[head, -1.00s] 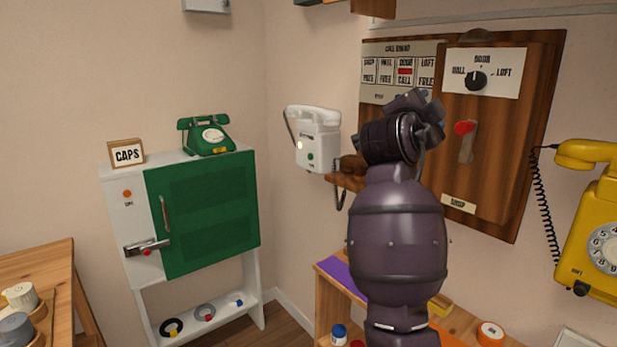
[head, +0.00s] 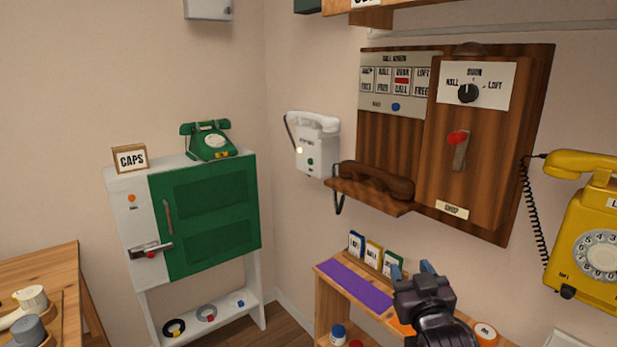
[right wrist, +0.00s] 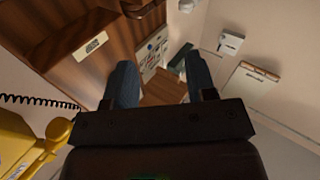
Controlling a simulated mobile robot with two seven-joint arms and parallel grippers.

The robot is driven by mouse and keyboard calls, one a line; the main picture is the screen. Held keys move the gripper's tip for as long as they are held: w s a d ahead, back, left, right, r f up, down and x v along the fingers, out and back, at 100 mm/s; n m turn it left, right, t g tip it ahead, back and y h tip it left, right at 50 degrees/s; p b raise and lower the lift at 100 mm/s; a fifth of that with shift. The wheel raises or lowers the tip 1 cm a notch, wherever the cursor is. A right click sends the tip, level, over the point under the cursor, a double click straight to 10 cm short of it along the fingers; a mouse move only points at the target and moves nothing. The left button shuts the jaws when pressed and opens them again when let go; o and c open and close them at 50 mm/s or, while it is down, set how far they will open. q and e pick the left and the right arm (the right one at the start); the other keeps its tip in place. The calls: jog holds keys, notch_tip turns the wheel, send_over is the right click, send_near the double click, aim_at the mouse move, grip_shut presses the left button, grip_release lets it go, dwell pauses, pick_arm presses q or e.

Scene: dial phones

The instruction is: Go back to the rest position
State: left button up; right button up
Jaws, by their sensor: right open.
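My right gripper (head: 414,272) is low at the right of the head view, in front of the small wooden shelf (head: 325,292). Its two blue-grey fingers are apart with nothing between them; the right wrist view (right wrist: 163,82) also shows them spread and empty. The brown wooden call board (head: 480,207) hangs on the wall above it, with a red-tipped lever (head: 458,139) and a dial knob (head: 468,93). A brown handset (head: 376,182) lies on the board's ledge. My left gripper is not in view.
A yellow dial phone (head: 590,225) hangs at the right and a white phone (head: 316,150) on the wall at centre. A green phone (head: 208,141) stands on the green-doored cabinet (head: 207,215). A wooden table (head: 55,265) is at lower left.

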jog(key=s+d+f+g, duration=0.2)
jog(key=s+f, duration=0.7)
jog(key=s, duration=0.2)
jog(key=s+d+f+g+p, duration=0.1)
jog(key=s+d+f+g, duration=0.2)
jog(key=s+f, duration=0.6)
jog(key=s+d+f+g+p, duration=0.1)
jog(key=s+d+f+g, duration=0.1)
jog(key=s+f, duration=0.7)
jog(key=s+g, duration=0.1)
jog(key=s, duration=0.3)
jog(key=shift+s+d+f+m+h, duration=0.2)
jog(key=shift+s+d+m+h, duration=0.1)
jog(key=shift+s+d, duration=0.05)
